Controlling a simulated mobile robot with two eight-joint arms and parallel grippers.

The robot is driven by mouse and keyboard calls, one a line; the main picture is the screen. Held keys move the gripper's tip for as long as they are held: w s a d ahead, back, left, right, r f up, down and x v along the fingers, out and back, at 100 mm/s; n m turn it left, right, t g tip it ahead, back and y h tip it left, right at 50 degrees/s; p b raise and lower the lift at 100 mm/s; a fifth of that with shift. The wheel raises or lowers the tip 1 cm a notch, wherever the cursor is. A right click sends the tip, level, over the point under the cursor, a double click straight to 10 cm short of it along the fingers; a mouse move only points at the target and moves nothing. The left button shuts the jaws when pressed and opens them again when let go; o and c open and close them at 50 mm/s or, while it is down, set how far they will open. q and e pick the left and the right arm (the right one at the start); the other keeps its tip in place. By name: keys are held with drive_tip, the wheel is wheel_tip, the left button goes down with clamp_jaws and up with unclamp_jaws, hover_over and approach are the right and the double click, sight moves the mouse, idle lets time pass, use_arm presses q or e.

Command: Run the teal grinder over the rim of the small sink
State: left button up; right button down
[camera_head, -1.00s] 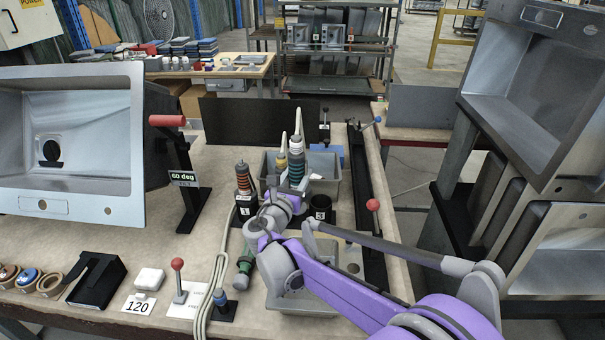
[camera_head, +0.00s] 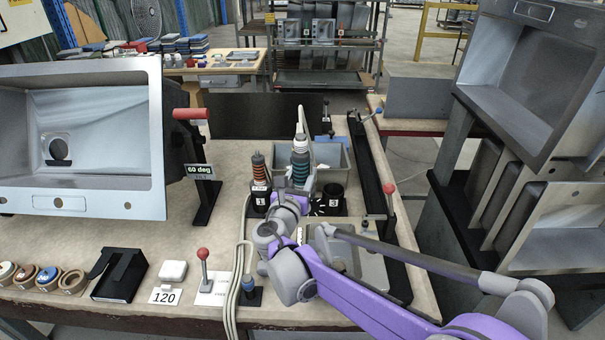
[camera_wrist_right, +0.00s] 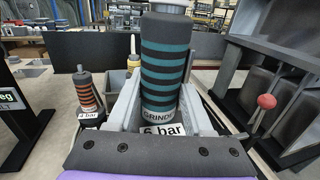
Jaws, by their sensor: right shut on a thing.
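The teal grinder (camera_head: 301,160), dark with teal bands, stands upright in my right gripper (camera_head: 297,196). In the right wrist view the grinder (camera_wrist_right: 165,62) fills the middle, its GRINDER label low on the body, and the gripper (camera_wrist_right: 160,112) is shut on it, a finger on each side. I cannot tell whether its lower end clears the table. A steel sink (camera_head: 155,150), tilted on a stand marked 60 deg, is at the left of the head view, well apart from the grinder; it seems to be the small sink. My left gripper is not in view.
An orange-banded tool (camera_head: 258,172) stands in a black holder left of the grinder. An empty-looking black holder (camera_head: 330,200) is to its right. A grey bin (camera_head: 338,160) is behind. A red-knobbed lever (camera_head: 203,254) and cable are in front. Stacked sinks (camera_head: 540,80) fill the right.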

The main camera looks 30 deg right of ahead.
drive_tip(key=shift+d, duration=0.1)
idle(0.3)
drive_tip(key=shift+f+b, duration=2)
drive_tip(key=shift+f, duration=0.9)
drive_tip(key=shift+f+b, duration=0.4)
drive_tip(key=shift+f, duration=0.15)
drive_tip(key=shift+s, duration=0.1)
